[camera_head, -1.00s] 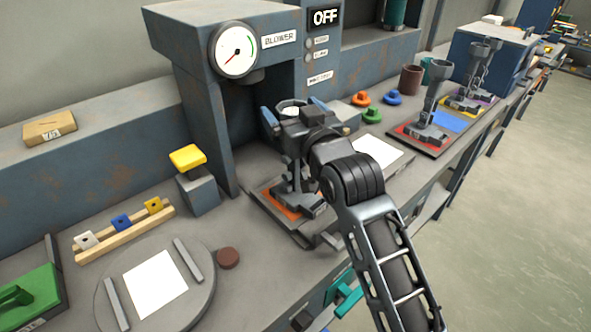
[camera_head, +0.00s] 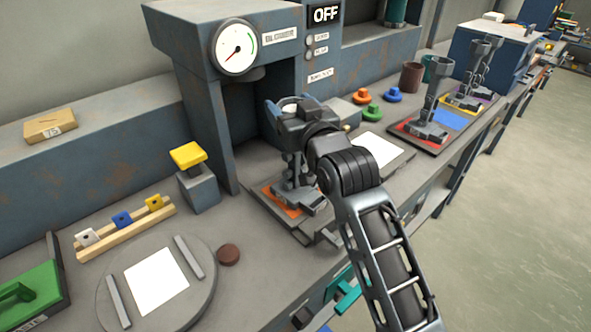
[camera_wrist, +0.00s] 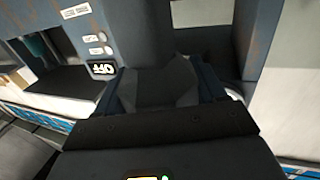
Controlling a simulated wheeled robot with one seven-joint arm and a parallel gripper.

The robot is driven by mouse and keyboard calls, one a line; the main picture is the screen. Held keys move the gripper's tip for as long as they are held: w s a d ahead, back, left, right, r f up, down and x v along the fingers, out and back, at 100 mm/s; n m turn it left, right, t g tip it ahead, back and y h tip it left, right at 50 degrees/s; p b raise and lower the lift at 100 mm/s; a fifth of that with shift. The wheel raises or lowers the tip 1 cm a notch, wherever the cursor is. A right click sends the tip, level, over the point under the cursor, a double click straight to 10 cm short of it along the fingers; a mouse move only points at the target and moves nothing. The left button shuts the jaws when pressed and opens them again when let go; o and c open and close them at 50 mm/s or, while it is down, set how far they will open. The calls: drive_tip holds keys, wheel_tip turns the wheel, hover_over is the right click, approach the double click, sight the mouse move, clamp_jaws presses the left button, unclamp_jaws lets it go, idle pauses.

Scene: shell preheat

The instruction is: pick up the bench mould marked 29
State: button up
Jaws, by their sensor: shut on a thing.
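A dark grey bench mould (camera_head: 296,180) stands upright on an orange pad (camera_head: 279,203) in front of the blower stand. Its foot points to the lower right, and its top is mostly hidden by my gripper. No number 29 is legible on it. My gripper (camera_head: 291,106) is at the mould's upper end, its blue fingers shut on it. In the wrist view the fingers (camera_wrist: 165,88) have a grey faceted part of the mould (camera_wrist: 158,90) between them. Similar grey moulds stand on a red pad (camera_head: 404,131) and farther back at the right.
The blower (camera_head: 203,90) with its gauge and OFF sign rises close behind my gripper. A white sheet (camera_head: 379,149) and coloured knobs (camera_head: 373,112) lie to the right. A turntable (camera_head: 190,302) and a yellow-topped block (camera_head: 199,190) are at the left.

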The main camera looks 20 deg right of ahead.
drive_tip(key=shift+f, duration=0.1)
clamp_jaws()
drive_tip(key=shift+r, duration=0.2)
